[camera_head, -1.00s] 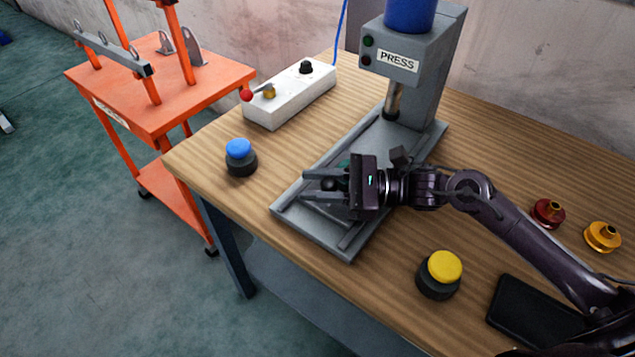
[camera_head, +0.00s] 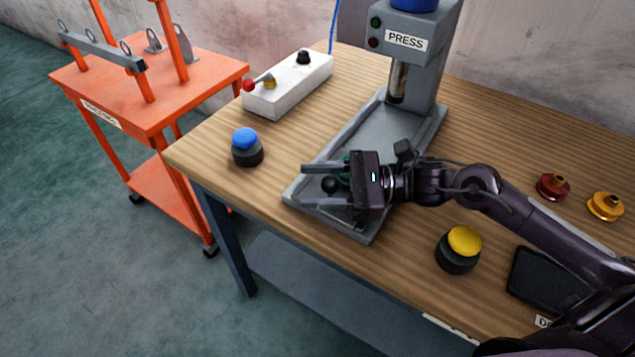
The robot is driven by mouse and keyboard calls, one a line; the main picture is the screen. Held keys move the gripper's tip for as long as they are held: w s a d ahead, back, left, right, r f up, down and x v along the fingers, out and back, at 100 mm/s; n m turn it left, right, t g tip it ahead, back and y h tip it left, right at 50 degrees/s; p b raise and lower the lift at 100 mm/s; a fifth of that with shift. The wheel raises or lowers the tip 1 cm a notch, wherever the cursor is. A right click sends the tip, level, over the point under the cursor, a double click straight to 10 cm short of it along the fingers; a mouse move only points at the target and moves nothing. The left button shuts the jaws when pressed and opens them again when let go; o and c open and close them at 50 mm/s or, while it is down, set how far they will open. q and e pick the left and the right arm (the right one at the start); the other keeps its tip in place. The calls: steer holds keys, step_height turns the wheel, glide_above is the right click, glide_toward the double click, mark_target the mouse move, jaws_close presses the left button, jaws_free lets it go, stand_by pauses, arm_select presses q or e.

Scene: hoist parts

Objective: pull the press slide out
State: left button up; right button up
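The grey press (camera_head: 419,60) stands at the back of the bench, with its flat railed base (camera_head: 378,130) running toward the front edge. The press slide lies low on the front of this base, mostly hidden by my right gripper. Its black ball knob (camera_head: 330,185) shows between the fingers. My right gripper (camera_head: 308,187) is open, one finger on each side of the knob, with visible gaps. A dark green piece (camera_head: 345,165) shows partly behind the gripper; its shape is hidden. My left gripper is not in view.
A blue button (camera_head: 246,146) stands left of the base, a yellow button (camera_head: 460,248) to its right. A white control box (camera_head: 290,85) with a red-knobbed lever sits behind. Red (camera_head: 552,187) and yellow (camera_head: 604,207) parts lie right. An orange cart (camera_head: 150,90) stands left.

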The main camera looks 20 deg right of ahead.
steer(key=shift+d, duration=0.1)
steer(key=shift+d, duration=0.25)
steer(key=v, duration=0.6)
steer(key=shift+s, duration=0.1)
steer(key=shift+d, duration=0.25)
steer(key=shift+s+d, duration=0.15)
steer(key=shift+d, duration=0.15)
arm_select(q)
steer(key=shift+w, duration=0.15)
